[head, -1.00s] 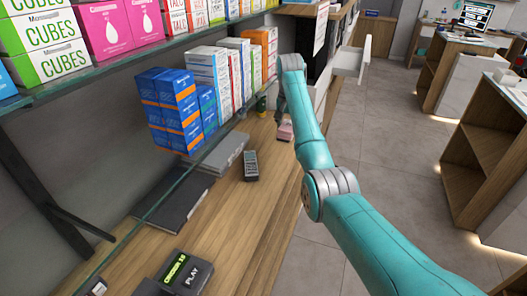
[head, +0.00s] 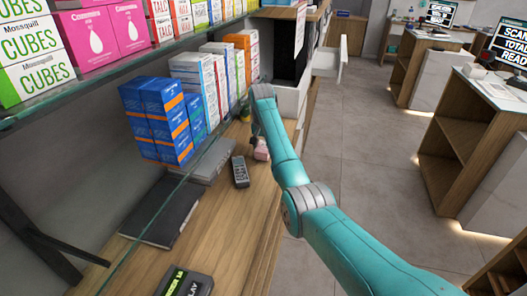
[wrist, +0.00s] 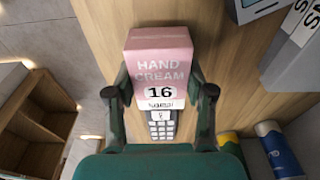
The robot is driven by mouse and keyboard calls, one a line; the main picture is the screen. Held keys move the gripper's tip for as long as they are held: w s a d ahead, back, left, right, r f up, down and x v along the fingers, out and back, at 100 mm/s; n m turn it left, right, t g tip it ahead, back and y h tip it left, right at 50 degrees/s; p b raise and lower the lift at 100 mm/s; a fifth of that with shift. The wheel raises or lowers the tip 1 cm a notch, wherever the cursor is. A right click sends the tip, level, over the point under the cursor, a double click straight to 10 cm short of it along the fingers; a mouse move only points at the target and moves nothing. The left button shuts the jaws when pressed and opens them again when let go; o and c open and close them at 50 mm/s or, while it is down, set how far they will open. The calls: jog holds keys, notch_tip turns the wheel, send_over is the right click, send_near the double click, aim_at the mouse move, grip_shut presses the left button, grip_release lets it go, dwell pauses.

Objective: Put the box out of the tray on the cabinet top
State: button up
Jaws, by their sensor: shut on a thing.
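A pink hand cream box (wrist: 160,62), with the number 16 on its label, is between the two fingers of my gripper (wrist: 160,90) in the wrist view. The gripper is shut on it. In the head view the pink box (head: 261,151) shows small below my gripper (head: 256,137), over the wooden cabinet top (head: 225,215). I cannot tell whether it touches the wood. No tray is clearly seen; a white open drawer (head: 327,62) sticks out farther back.
A dark keypad device (head: 240,171) lies just left of the box; it shows below the box in the wrist view (wrist: 162,124). A black folder (head: 163,210) lies nearer. Bare wood lies along the right edge.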

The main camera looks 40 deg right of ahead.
aim_at(263, 149)
jog(key=shift+f, duration=0.7)
jog(key=o, duration=1.2)
jog(key=shift+f, duration=0.1)
jog(key=shift+c, duration=0.2)
notch_tip(263, 149, up, 12)
jog(key=a, duration=0.1)
jog(key=shift+s, duration=0.45)
